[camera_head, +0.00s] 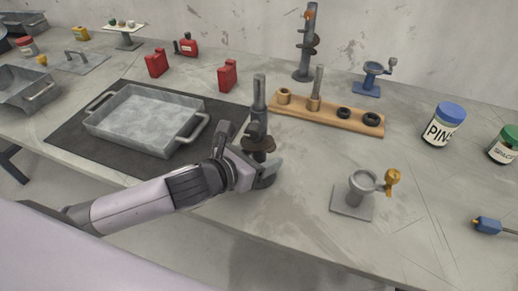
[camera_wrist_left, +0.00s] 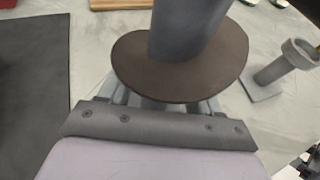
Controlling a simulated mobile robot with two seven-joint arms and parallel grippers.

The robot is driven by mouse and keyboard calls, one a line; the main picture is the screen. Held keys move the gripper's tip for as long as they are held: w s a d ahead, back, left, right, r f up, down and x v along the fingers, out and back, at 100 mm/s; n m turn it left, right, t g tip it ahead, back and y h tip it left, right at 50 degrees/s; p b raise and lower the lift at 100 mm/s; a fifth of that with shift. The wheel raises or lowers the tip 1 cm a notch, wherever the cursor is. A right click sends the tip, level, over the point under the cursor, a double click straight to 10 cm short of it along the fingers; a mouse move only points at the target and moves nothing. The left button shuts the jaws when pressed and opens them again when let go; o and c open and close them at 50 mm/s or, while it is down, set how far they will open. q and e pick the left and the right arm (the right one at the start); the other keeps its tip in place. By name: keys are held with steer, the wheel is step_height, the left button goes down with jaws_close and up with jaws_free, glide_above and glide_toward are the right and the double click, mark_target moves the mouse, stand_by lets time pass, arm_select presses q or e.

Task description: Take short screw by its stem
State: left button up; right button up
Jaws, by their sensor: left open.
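The short screw (camera_head: 259,98) stands upright near the front of the table, with a grey stem and brown flights. It also shows in the left wrist view as a thick grey stem (camera_wrist_left: 186,28) over a wide brown disc (camera_wrist_left: 180,72). My left gripper (camera_head: 250,157) is open at the lower part of this screw, with its fingers on either side. In the wrist view the disc hides the fingertips, so I cannot tell whether they touch the stem. A taller screw (camera_head: 309,40) stands at the back. My right gripper is not in view.
A metal tray (camera_head: 148,122) on a dark mat (camera_head: 72,142) lies left of the screw. Behind it is a wooden rack (camera_head: 327,115) with rings and a peg. A grey holder (camera_head: 351,205) with a yellow knob (camera_head: 393,177) stands to the right. Red cans (camera_head: 228,76) are behind.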

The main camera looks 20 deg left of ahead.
arm_select(q)
steer(key=shift+w+d+f, duration=0.25)
steer(key=shift+w, duration=0.3)
steer(key=shift+c, duration=0.3)
jaws_close()
steer(key=shift+r, duration=0.2)
steer(key=shift+r, duration=0.1)
